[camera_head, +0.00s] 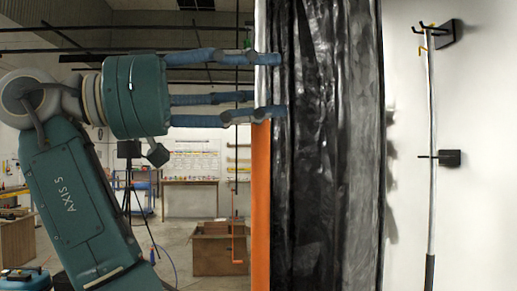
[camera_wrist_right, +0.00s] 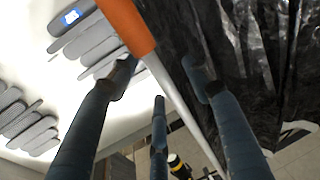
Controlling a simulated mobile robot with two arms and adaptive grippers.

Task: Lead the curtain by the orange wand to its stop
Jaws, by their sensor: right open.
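The black, shiny curtain (camera_head: 330,150) hangs in folds at the middle of the head view and fills the upper right of the wrist view (camera_wrist_right: 255,60). The wand hangs upright at its left edge, with an orange lower part (camera_head: 261,200) and a pale upper part (camera_head: 261,30). In the wrist view the orange part (camera_wrist_right: 125,25) is at the top and a pale rod runs down between my fingers. My right gripper (camera_head: 273,86) is open, its blue fingers reaching across the wand from the left, near where the orange begins. Contact cannot be told. My left gripper is out of view.
A metal pole (camera_head: 432,150) hangs on black wall brackets right of the curtain. A brown box (camera_head: 219,250) stands on the floor behind, left of the wand. Grey relief panels (camera_wrist_right: 85,45) show at the upper left of the wrist view.

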